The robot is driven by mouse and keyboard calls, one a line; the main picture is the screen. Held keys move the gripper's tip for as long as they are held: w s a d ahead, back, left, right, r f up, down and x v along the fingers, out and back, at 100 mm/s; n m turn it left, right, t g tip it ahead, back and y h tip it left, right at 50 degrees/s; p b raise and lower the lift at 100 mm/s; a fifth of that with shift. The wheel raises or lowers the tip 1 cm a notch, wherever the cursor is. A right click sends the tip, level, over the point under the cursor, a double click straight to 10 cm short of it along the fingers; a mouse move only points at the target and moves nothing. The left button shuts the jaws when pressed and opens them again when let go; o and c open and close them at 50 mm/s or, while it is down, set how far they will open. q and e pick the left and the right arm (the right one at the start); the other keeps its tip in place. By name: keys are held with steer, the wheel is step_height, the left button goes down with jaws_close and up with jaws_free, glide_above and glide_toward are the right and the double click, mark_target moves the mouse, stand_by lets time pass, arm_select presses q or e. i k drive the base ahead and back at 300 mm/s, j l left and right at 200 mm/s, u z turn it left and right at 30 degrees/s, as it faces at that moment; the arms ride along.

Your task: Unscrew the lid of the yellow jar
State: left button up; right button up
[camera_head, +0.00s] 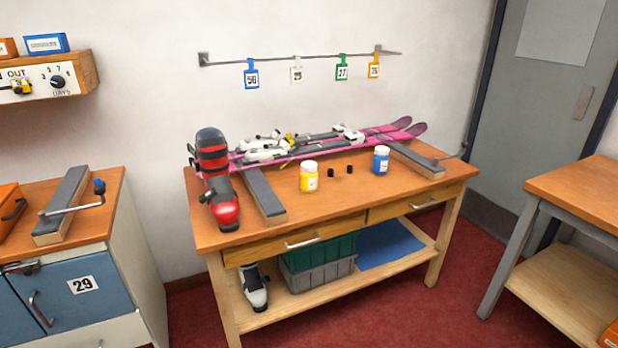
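The yellow jar (309,178) stands upright on the wooden bench (345,208), near the middle of its top. A white lid (309,165) sits on top of the jar. How tightly it is screwed on cannot be seen. Neither of my grippers shows in the head view.
Pink skis (300,147) lie behind, across grey-topped blocks (262,195). A red and black boot (217,185) stands at left. The front middle is clear.

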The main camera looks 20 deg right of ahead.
mark_target(308, 180)
steer(key=i+j+z, duration=0.1)
steer(key=z, duration=0.85)
steer(key=j+z, duration=0.95)
steer(key=j, duration=1.25)
